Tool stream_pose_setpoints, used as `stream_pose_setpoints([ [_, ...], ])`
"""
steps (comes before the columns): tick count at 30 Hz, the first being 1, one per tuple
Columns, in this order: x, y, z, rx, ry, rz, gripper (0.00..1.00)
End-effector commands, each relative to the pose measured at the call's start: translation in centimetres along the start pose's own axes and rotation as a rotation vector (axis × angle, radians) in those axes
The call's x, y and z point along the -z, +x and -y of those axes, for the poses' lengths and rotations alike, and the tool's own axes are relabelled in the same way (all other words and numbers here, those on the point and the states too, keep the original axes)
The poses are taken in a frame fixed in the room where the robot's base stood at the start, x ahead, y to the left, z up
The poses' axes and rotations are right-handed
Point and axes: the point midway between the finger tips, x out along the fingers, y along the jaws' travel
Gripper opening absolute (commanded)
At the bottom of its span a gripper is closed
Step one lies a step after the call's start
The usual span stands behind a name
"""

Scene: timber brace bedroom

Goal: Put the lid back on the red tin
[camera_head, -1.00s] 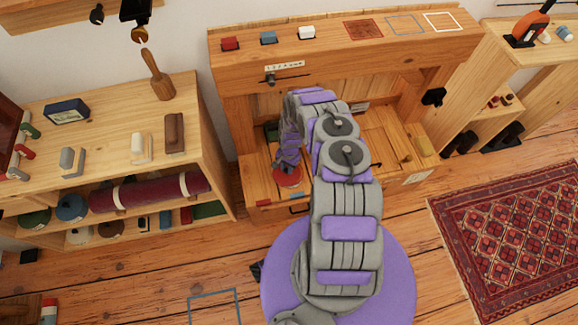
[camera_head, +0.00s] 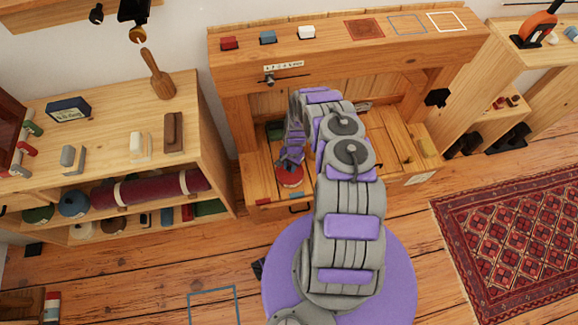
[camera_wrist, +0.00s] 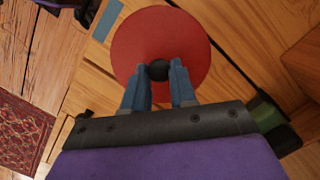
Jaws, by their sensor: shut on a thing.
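A round red lid (camera_wrist: 160,25) with a dark knob (camera_wrist: 158,70) fills the upper middle of the wrist view. In the head view the red lid (camera_head: 291,179) shows at the front left of the wooden bench. My gripper (camera_wrist: 158,75) has its two blue-grey fingers on either side of the knob, shut on it. In the head view my gripper (camera_head: 288,164) points down over the red disc. The red tin's body cannot be made out; the lid hides what lies under it, so I cannot tell whether it rests on the tin.
The wooden bench (camera_head: 225,90) has a raised back shelf with small blocks. A blue strip (camera_wrist: 107,20) lies beside the lid. A dark green object (camera_wrist: 268,118) is close to my gripper's right side. A shelf unit (camera_head: 214,165) stands left; a patterned rug (camera_head: 510,240) lies right.

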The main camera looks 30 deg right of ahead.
Motion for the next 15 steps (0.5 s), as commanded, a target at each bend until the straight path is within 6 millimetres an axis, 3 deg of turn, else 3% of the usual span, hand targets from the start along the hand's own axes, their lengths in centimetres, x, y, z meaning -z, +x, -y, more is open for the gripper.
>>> stream_pose_setpoints([
  [15,-1.1,-0.2,0.7,-0.005,0.000,-0.008,0.00],
])
